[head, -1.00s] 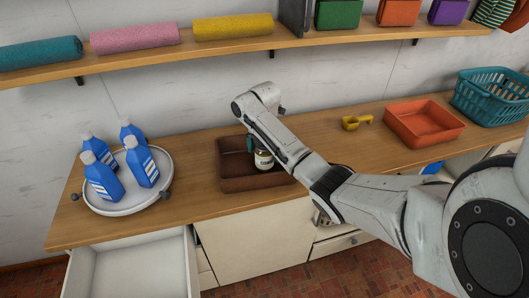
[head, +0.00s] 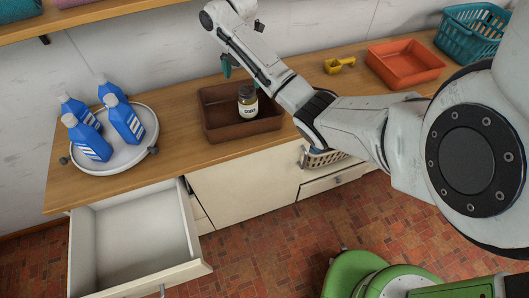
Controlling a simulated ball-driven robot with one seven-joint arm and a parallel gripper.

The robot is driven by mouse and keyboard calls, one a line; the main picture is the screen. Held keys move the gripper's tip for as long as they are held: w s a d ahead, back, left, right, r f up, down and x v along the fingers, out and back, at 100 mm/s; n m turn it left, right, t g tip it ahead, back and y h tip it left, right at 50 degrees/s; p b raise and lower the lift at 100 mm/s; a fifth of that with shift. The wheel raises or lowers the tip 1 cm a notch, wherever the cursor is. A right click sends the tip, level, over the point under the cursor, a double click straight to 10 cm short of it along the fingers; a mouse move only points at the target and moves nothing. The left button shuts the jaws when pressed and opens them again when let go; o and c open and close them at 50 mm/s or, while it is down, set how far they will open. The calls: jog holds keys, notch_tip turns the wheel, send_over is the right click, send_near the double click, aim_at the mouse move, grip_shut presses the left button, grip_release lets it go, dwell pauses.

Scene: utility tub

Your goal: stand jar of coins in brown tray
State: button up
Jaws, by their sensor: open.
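The jar of coins (head: 248,104), with a dark lid and a pale label, stands upright inside the brown tray (head: 225,131), toward its right part. The tray sits on the wooden counter. My gripper (head: 226,70), of which a teal finger shows, is above the tray's back left, up and left of the jar and apart from it. It is open and holds nothing that I can see. Part of it is hidden behind my arm.
A round white tray (head: 103,168) with several blue bottles (head: 126,122) stands left on the counter. An open empty drawer (head: 135,245) juts out below. A yellow scoop (head: 339,65), an orange tray (head: 405,66) and a teal basket (head: 470,30) are at the right.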

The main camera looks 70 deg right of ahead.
jog(key=a+f+m+t+y, duration=0.1)
jog(key=a+f+m, duration=0.4)
jog(key=a, duration=0.9)
jog(key=a+f+m+y, duration=0.1)
jog(key=a+f+m, duration=0.35)
jog(key=a, duration=0.95)
jog(key=s+a+f+m+h, duration=0.1)
jog(key=s+m, duration=0.3)
jog(key=s, duration=0.6)
jog(key=s+a+f+m+h, duration=0.1)
jog(key=s+a+m, duration=0.3)
jog(key=s, duration=0.6)
jog(key=shift+f, duration=0.55)
jog(key=shift+m, duration=0.25)
